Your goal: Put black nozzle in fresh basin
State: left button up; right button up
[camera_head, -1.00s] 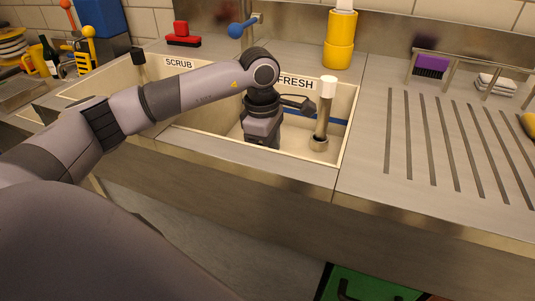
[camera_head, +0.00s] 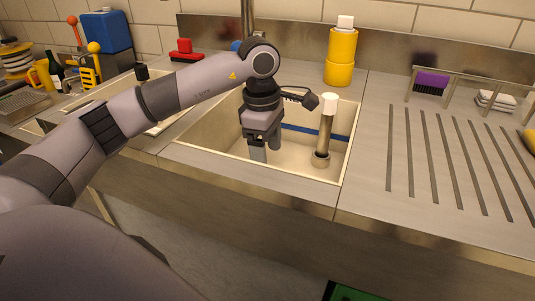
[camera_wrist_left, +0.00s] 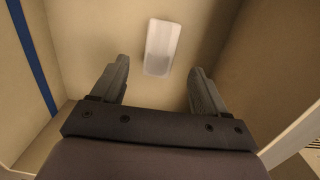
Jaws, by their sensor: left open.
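The fresh basin (camera_head: 200,130) is a cream-walled sink in the middle of the head view, with a blue stripe on its far wall. Its label is mostly hidden by my arm. My left gripper (camera_head: 266,153) points down inside this basin. It is open, with both fingers visible. In the left wrist view the open fingers (camera_wrist_left: 160,70) have a pale, whitish block (camera_wrist_left: 163,46) beyond and between their tips, with the basin floor around it. I cannot pick out a black nozzle for certain in either view. My right gripper is out of view.
A white-capped standpipe (camera_head: 325,135) stands in the fresh basin, right of the gripper. The scrub basin (camera_head: 95,97) lies left, partly behind my arm, with a black-topped post (camera_head: 141,72). A yellow bottle (camera_head: 340,55) stands behind. The grooved drainboard (camera_head: 375,130) is mostly bare.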

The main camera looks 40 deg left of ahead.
pick_arm(q)
jog(key=shift+r, duration=0.55)
